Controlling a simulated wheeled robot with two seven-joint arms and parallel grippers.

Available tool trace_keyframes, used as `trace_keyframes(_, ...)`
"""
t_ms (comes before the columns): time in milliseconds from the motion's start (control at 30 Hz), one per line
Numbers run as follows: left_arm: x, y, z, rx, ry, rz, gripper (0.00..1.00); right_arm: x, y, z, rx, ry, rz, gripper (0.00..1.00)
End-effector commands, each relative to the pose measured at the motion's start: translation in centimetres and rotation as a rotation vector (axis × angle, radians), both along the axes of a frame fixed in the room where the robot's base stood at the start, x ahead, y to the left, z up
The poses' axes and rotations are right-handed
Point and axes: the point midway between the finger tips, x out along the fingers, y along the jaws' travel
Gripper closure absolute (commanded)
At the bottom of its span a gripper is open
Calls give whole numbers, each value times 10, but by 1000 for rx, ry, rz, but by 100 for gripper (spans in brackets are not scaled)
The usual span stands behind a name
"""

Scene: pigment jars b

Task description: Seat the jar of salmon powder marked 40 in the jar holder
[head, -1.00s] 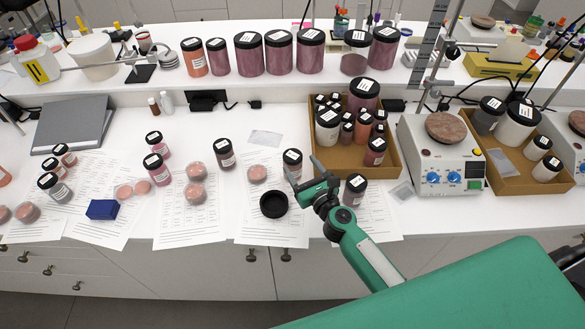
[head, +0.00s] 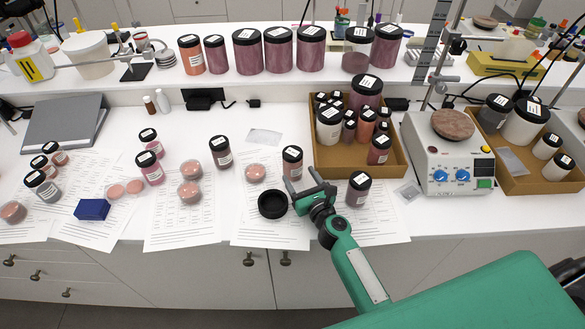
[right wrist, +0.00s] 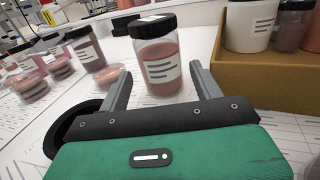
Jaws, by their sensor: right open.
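A jar of dull salmon-pink powder with a black lid (head: 292,163) stands upright on the white bench. It also shows in the right wrist view (right wrist: 160,62), directly ahead of my right gripper, with a white label whose number I cannot read. My right gripper (head: 300,181) is open and low over the bench, its two fingers pointing at this jar. In the right wrist view the fingertips (right wrist: 158,74) appear on either side of the jar, without visible contact. The black round jar holder (head: 272,205) lies on a paper sheet, left of my gripper. My left gripper is out of view.
Another dark-lidded jar (head: 358,189) stands close on the right of my right gripper. A cardboard tray of jars (head: 398,172) is behind it. Salmon-coloured dishes (head: 255,173) and several jars stand to the left. A hotplate stirrer (head: 450,165) stands at right.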

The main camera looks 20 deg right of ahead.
Motion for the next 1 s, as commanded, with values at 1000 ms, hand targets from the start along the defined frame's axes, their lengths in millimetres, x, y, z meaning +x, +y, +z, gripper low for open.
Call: trace_keyframes(1000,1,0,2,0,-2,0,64,56,8,0,-1,-1,0,72)
